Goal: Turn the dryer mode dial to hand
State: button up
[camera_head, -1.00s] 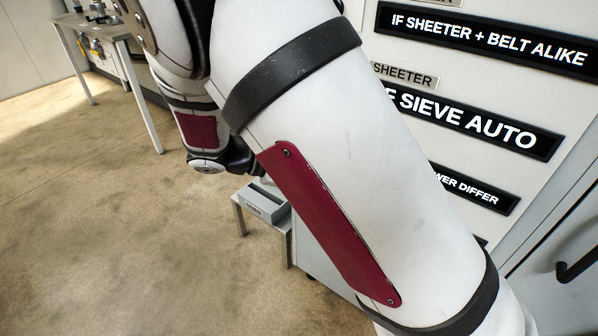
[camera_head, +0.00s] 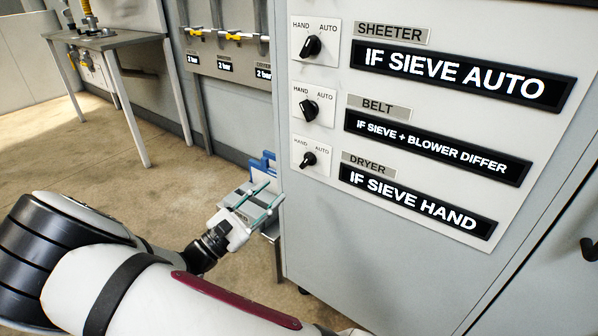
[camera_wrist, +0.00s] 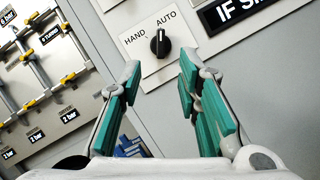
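The dryer mode dial (camera_head: 308,159) is a black knob on a white HAND/AUTO plate, the lowest of the dials on the grey cabinet. Its pointer appears turned toward AUTO. The dryer display (camera_head: 415,201) beside it reads "IF SIEVE HAND". My gripper (camera_head: 262,196) is in front of the cabinet's left edge, left of and below this dial in the head view. In the wrist view my gripper (camera_wrist: 160,76) has its green-padded fingers apart and empty. A black dial (camera_wrist: 160,42), apparently the dryer one, shows between and beyond the fingertips, with no visible contact.
The sheeter dial (camera_head: 311,47) and belt dial (camera_head: 309,110) sit above. A wall panel (camera_head: 222,45) with yellow-handled valves is to the left. A metal table (camera_head: 110,40) stands further back. A blue object (camera_head: 264,163) is behind my gripper. Floor at left is clear.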

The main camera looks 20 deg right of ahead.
aim_at(304, 164)
jog(key=b+x, duration=0.2)
jog(key=x, duration=0.8)
jog(key=shift+d, duration=0.1)
grip_shut()
